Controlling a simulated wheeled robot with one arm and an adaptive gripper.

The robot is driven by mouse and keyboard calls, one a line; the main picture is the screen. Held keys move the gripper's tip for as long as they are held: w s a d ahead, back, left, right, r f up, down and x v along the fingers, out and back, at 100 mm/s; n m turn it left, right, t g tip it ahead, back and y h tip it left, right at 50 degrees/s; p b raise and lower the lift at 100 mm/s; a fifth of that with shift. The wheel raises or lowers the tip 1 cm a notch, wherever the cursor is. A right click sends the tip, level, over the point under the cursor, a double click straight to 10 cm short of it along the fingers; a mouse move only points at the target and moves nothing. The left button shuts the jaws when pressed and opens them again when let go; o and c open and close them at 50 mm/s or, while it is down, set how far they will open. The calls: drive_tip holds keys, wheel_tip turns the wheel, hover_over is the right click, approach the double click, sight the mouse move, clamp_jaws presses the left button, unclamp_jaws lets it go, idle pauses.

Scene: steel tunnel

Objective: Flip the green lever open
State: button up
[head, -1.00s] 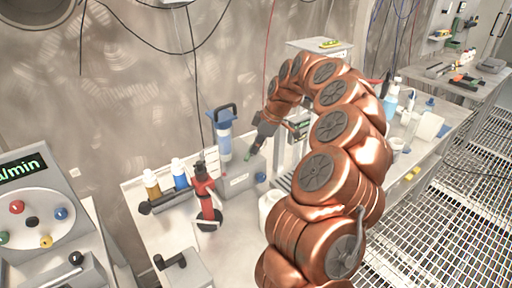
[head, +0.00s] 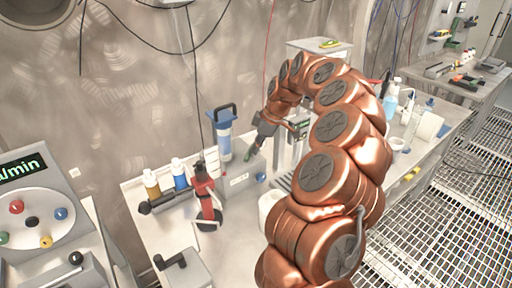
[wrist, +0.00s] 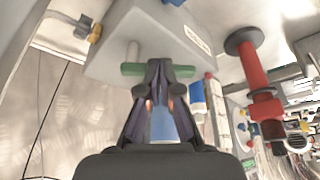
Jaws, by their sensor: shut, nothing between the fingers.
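The green lever (wrist: 132,69) shows in the wrist view as a horizontal bar on the grey box (wrist: 150,35). It runs behind my fingertips, sticking out on both sides, and its middle is hidden. My gripper (wrist: 160,70) is shut and empty, its fingertips at the lever; whether they touch it I cannot tell. In the head view my gripper (head: 250,152) reaches down to the grey box (head: 238,183) on the bench, with a small bit of green at its tip.
A blue-topped filter column (head: 223,135) stands just left of my gripper. A red clamp-like tool (head: 206,197) and bottles with blue (head: 180,175) and amber (head: 152,184) contents stand further left. A white container (head: 268,208) is close in front.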

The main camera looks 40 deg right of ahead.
drive_tip(key=o, duration=0.5)
drive_tip(key=shift+f, duration=0.5)
drive_tip(key=o, duration=1.2)
drive_tip(key=shift+w+r, duration=0.1)
drive_tip(key=shift+r, duration=0.25)
drive_tip(key=shift+c, duration=0.2)
drive_tip(key=shift+r+p, duration=0.15)
drive_tip(key=shift+p, duration=0.25)
drive_tip(key=shift+a+m, duration=0.1)
drive_tip(key=shift+m, duration=0.2)
